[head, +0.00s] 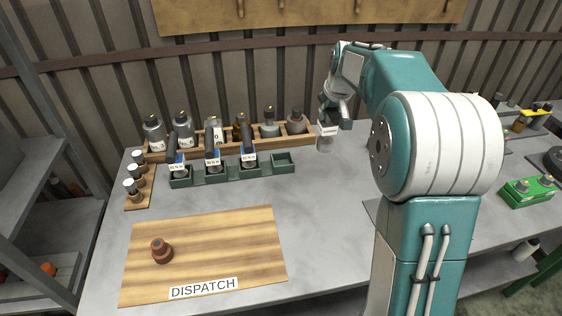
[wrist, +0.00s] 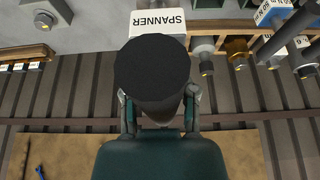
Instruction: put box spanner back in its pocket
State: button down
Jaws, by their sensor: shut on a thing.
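My gripper (head: 334,101) is shut on the box spanner (head: 327,131), which is held above the bench to the right of the green tray (head: 207,179). A white label faces the head camera, and grey metal shows below it. In the wrist view, the box spanner (wrist: 152,68) shows a round black end between the two fingers of my gripper (wrist: 161,108), beside a white label reading SPANNER. The green tray has a row of pockets. Tools with dark handles and labels stand in the three left pockets; the right-hand pocket (head: 283,160) is empty.
A wooden rack (head: 170,154) with several bottles and fittings stands behind the tray. A small wooden holder (head: 141,193) with capped pieces is at left. A DISPATCH board (head: 215,235) in front carries a brown part (head: 161,251). Bare bench lies right of the tray.

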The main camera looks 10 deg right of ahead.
jog(key=w+a+f, duration=0.8)
jog(key=a+f, duration=0.2)
jog(key=f, duration=0.3)
jog(key=shift+w+a, duration=0.3)
jog(key=shift+w, duration=0.1)
jog(key=shift+c, duration=2)
grip_release()
jog(key=shift+f, duration=0.1)
